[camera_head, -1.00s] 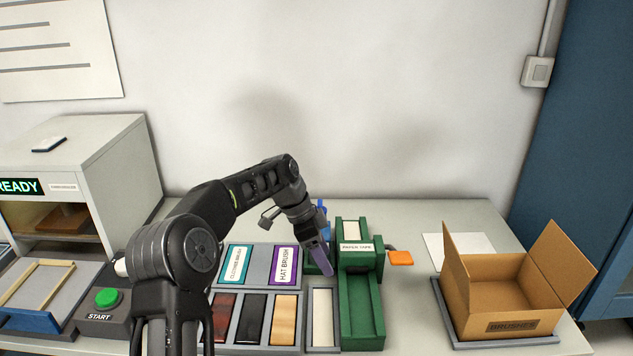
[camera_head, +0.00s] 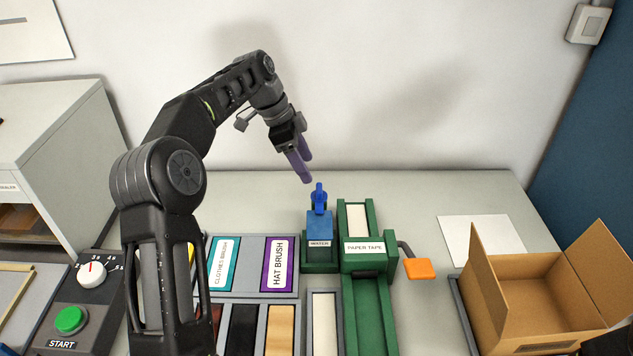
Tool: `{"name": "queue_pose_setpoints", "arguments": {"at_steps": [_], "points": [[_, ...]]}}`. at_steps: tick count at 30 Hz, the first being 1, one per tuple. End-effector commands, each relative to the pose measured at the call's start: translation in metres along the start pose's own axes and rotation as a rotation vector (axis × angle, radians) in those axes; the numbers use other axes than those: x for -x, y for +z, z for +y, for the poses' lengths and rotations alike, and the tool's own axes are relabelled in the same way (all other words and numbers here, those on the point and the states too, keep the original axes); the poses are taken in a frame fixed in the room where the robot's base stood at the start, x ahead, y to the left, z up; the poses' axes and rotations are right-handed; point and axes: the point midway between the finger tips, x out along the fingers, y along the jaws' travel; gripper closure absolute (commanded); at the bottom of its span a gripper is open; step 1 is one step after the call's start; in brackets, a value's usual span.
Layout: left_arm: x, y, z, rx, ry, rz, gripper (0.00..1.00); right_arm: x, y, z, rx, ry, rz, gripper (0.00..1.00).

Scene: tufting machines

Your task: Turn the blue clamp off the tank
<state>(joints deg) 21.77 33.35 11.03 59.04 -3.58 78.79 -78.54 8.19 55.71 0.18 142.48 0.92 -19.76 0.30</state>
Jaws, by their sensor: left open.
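The blue clamp (camera_head: 319,198) stands upright on top of the small blue tank (camera_head: 319,226). The tank is labelled WATER and sits in a green holder at the left of the green paper tape dispenser (camera_head: 369,262). My left gripper (camera_head: 303,170) has purple fingers. It is open and empty, above and slightly left of the clamp, apart from it. My right gripper is not in view.
An orange-handled lever (camera_head: 417,268) sticks out right of the dispenser. A tray (camera_head: 250,293) with labelled compartments lies at the left. An open cardboard box (camera_head: 525,300) stands at the right. A green START button (camera_head: 71,320) is at the left.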

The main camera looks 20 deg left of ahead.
Motion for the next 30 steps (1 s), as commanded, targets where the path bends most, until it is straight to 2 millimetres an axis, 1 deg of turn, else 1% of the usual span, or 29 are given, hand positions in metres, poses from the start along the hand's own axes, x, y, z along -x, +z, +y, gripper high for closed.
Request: {"name": "queue_pose_setpoints", "arguments": {"at_steps": [5,8,15,19,23,29,30], "points": [[-0.009,0.0,0.0,0.001,0.002,0.0,0.36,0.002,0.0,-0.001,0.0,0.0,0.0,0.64],[-0.021,0.0,0.001,0.001,0.004,-0.001,0.36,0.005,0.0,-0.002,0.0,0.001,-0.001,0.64],[-0.058,-0.001,0.001,0.001,0.005,0.0,0.36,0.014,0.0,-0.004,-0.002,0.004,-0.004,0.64],[-0.072,0.0,0.0,0.001,0.002,0.0,0.36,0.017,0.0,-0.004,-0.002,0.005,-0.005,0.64],[-0.078,0.0,0.001,0.001,0.002,0.0,0.36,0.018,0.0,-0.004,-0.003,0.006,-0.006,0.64],[-0.079,0.0,0.0,0.0,0.001,0.0,0.36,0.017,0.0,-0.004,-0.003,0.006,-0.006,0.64],[-0.079,0.0,0.0,0.0,0.001,0.0,0.38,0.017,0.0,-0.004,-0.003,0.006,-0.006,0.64]]}}
